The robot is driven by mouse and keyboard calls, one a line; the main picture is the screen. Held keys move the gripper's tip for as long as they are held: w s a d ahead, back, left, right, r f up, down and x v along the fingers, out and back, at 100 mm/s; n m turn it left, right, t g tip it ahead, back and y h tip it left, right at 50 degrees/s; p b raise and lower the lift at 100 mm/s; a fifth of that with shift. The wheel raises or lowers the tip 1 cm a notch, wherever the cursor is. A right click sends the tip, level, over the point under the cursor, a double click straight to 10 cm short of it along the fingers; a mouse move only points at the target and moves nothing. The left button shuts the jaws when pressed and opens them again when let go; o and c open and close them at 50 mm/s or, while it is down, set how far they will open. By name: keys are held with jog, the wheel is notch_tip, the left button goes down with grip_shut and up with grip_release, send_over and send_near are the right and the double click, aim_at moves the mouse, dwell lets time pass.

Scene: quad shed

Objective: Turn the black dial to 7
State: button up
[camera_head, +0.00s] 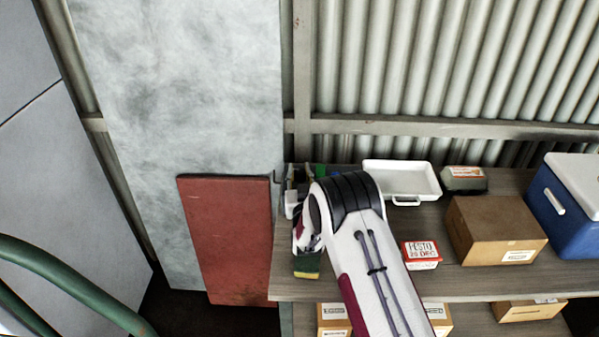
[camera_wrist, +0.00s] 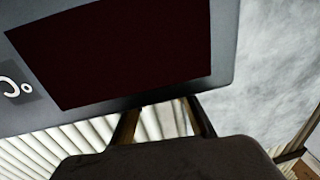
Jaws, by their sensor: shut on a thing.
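In the wrist view a grey panel (camera_wrist: 222,72) fills the top, tilted, with a large dark red window (camera_wrist: 125,50) and a white degree-C mark (camera_wrist: 14,88) upside down at its left. My gripper (camera_wrist: 163,114) shows below it as two narrow fingers, set a little apart and reaching to the panel's lower edge. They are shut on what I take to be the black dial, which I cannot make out. A dark rounded body at the bottom hides much of the grip. In the head view my arm covers the left end of the shelf, hiding the dial.
The wooden shelf (camera_head: 460,285) holds a white tray (camera_head: 398,172), a small red-and-white box (camera_head: 421,255), a cardboard box (camera_head: 490,225), an egg carton (camera_head: 463,178) and a blue cooler (camera_head: 565,215). A red board (camera_head: 228,240) leans left of the shelf. Corrugated wall stands behind.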

aim_at(301, 175)
jog(key=shift+n+y, duration=0.9)
jog(key=shift+y, duration=0.5)
jog(key=shift+n+g+y, duration=0.5)
jog(key=shift+y, duration=0.2)
jog(key=o, duration=0.8)
jog(key=shift+o, duration=0.2)
jog(key=shift+s, duration=0.15)
jog(key=shift+v, duration=1.35)
jog(key=shift+r, duration=3.55)
